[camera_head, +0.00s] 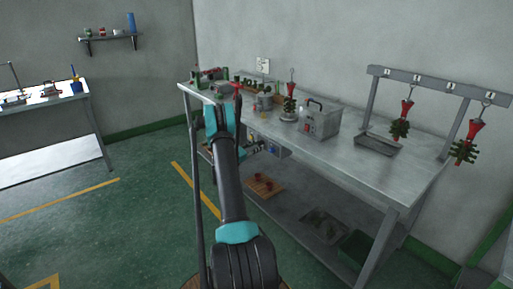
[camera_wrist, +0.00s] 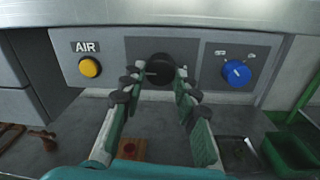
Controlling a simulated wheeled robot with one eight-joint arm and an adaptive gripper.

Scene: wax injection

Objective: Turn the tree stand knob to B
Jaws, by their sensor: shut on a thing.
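A black knob (camera_head: 277,151) sits on the grey control panel under the table's front edge; the black knob (camera_wrist: 159,68) is also central in the wrist view. My gripper (camera_wrist: 158,79) has its fingers on both sides of this knob and is shut on it. The fingertips hide the knob's edges, and I cannot read a pointer or an A or B mark. A blue knob (camera_wrist: 237,73) with a white pointer and small labels is right of it on the panel. A red-and-green tree (camera_head: 290,100) stands upright on a round base on the table.
A yellow button (camera_wrist: 90,67) under an AIR label is left of the gripper. The metal table (camera_head: 370,185) overhangs the panel. A grey machine (camera_head: 320,120) stands on it. A wooden board (camera_wrist: 131,149) and a green bin (camera_wrist: 285,152) are on the shelf below.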

